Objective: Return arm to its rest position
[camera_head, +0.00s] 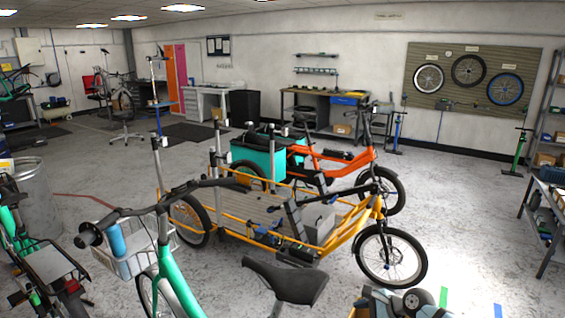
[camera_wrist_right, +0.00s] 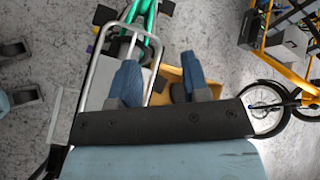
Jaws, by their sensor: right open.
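My right gripper (camera_wrist_right: 161,76) shows in the right wrist view with its two blue fingers apart and nothing between them. It hangs above a silver tubular rack (camera_wrist_right: 95,75) and an orange-brown box-like part (camera_wrist_right: 172,75), and I cannot tell the height between them. In the head view, blue and black parts at the bottom right edge look like my right arm, cut off by the frame. My left gripper is in neither view.
A green bike (camera_head: 175,265) with a wire basket stands close in front, its saddle (camera_head: 287,282) near the bottom centre. A yellow cargo bike (camera_head: 345,240) and an orange cargo bike (camera_head: 350,160) stand beyond. Open floor (camera_head: 470,200) lies to the right.

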